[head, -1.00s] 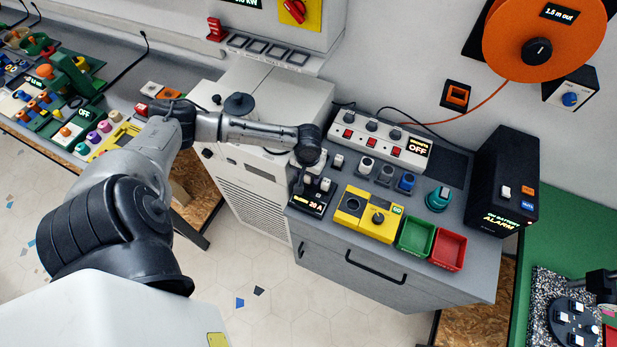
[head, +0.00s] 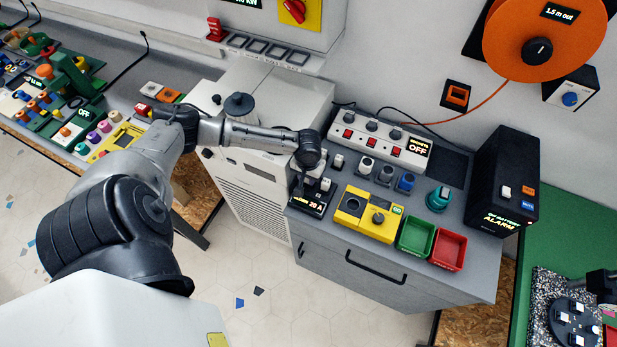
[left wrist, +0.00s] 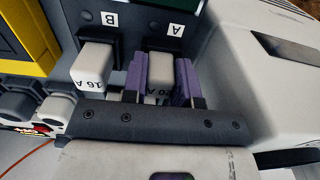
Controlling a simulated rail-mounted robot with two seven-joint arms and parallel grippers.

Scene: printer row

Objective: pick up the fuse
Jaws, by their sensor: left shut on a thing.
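The fuse (left wrist: 161,66) is a white block with a dark "20" marking, in the slot marked A of a dark holder in the left wrist view. My left gripper (left wrist: 161,82) has its purple fingers on both sides of it and is shut on it. A second white fuse (left wrist: 93,66), marked 16 A, stands beside it in slot B. In the head view my left gripper (head: 298,187) is over the left part of the dark fuse holder (head: 305,206), whose display reads 20 A. My arm hides the held fuse there. My right gripper does not show.
A yellow unit (head: 366,217), a green bin (head: 415,237) and a red bin (head: 448,250) stand to the right on the grey cabinet. A power strip (head: 378,140) with an OFF display lies behind. A black box (head: 505,180) reading ALARM stands at the cabinet's right end.

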